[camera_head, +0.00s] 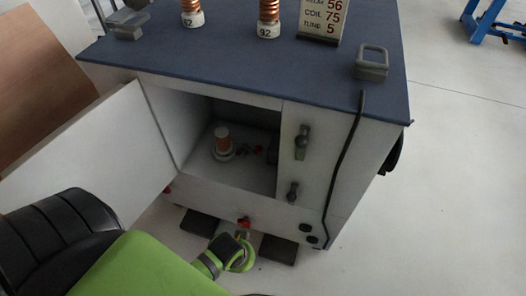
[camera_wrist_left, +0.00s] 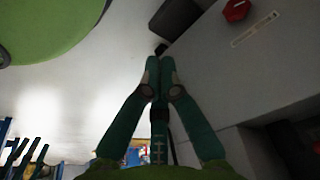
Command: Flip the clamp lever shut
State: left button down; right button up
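The white cabinet (camera_head: 232,190) stands with its front compartment open. Inside, a copper coil piece (camera_head: 222,137) stands upright on a pale round base. A small dark fitting with red parts (camera_head: 258,150) sits to its right; it may be the clamp with its lever, but its position is too small to tell. My left gripper (camera_head: 241,240) is low in front of the cabinet, below the opening and close to a red knob (camera_head: 243,221). In the left wrist view its fingertips (camera_wrist_left: 160,60) meet, with nothing visible between them. My right gripper is out of view.
A door panel (camera_head: 90,150) swings out left of the opening. Two dark handles (camera_head: 302,142) (camera_head: 292,192) sit on the right front panel. Coils (camera_head: 269,18), a number sign (camera_head: 320,20) and a grey bracket (camera_head: 371,63) stand on the blue top.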

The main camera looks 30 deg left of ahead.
pick_arm(q)
jog(key=w+a+r+t+h+b, duration=0.1)
jog(key=w+a+r+b, duration=0.1)
jog(key=w+a+r, duration=0.3)
jog(key=w+a+r+m+t+h+b, duration=0.1)
jog(key=w+a+r, duration=0.5)
jog(key=w, duration=0.6)
jog(key=w+a+r+t+b, duration=0.3)
jog(key=w+a+r, duration=0.3)
jog(key=w+r, duration=0.2)
jog(key=shift+w+m+h, duration=0.4)
jog(key=shift+w, duration=0.2)
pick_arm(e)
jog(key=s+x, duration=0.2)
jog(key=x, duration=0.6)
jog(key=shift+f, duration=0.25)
pick_arm(q)
jog(key=shift+f, duration=0.1)
